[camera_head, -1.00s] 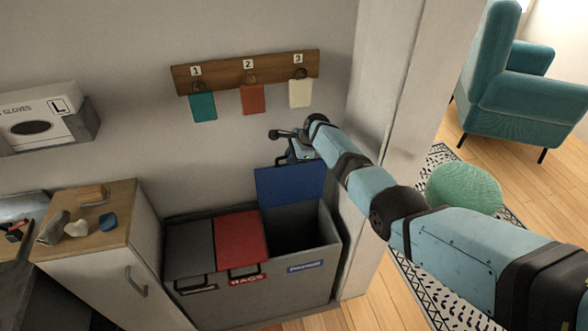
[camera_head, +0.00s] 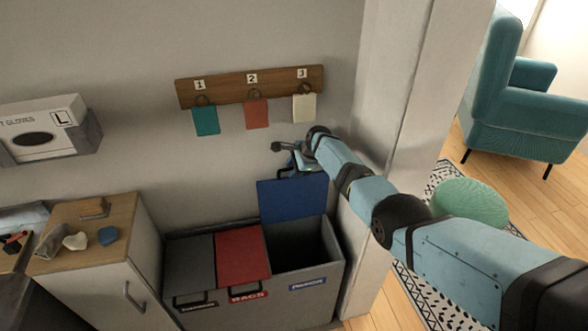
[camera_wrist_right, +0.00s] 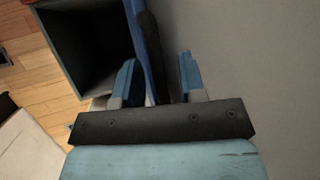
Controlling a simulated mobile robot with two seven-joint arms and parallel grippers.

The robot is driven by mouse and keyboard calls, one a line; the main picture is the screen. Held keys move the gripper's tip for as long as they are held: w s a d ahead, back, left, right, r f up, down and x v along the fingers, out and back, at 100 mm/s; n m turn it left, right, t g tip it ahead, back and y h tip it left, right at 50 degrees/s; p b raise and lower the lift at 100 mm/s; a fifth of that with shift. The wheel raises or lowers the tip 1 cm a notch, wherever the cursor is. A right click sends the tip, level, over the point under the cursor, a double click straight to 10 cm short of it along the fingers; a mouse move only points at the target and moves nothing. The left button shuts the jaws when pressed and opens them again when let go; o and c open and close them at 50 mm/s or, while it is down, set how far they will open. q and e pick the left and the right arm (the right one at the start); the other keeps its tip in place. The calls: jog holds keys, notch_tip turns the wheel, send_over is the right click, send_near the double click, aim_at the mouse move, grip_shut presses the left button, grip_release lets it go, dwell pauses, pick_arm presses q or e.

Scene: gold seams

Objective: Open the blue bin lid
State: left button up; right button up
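The blue bin lid (camera_head: 292,198) stands raised, roughly upright, at the back of the right-hand bin compartment (camera_head: 300,243), whose dark inside shows. My right gripper (camera_head: 284,160) is just above the lid's top edge, partly hidden by its own wrist. In the right wrist view, the two fingers (camera_wrist_right: 157,78) are apart, with the blue lid (camera_wrist_right: 140,35) and a dark strip showing edge-on between them. A gap shows between the dark strip and the right finger. Contact with the left finger cannot be told. My left gripper is not in view.
The grey lid (camera_head: 190,263) and red lid (camera_head: 241,255) beside it are shut. A wall rack (camera_head: 250,87) with three coloured cloths hangs above. A cabinet (camera_head: 95,260) is at the left.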

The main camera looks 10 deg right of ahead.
jog(key=shift+s+d+r+p, duration=0.1)
jog(key=shift+d+r+p, duration=0.1)
jog(key=shift+r+p, duration=0.3)
jog(key=p+v, duration=0.1)
jog(key=v, duration=0.5)
jog(key=shift+r+p, duration=0.15)
jog(key=shift+p, duration=0.25)
jog(key=shift+s+d, duration=0.1)
jog(key=shift+d, duration=0.05)
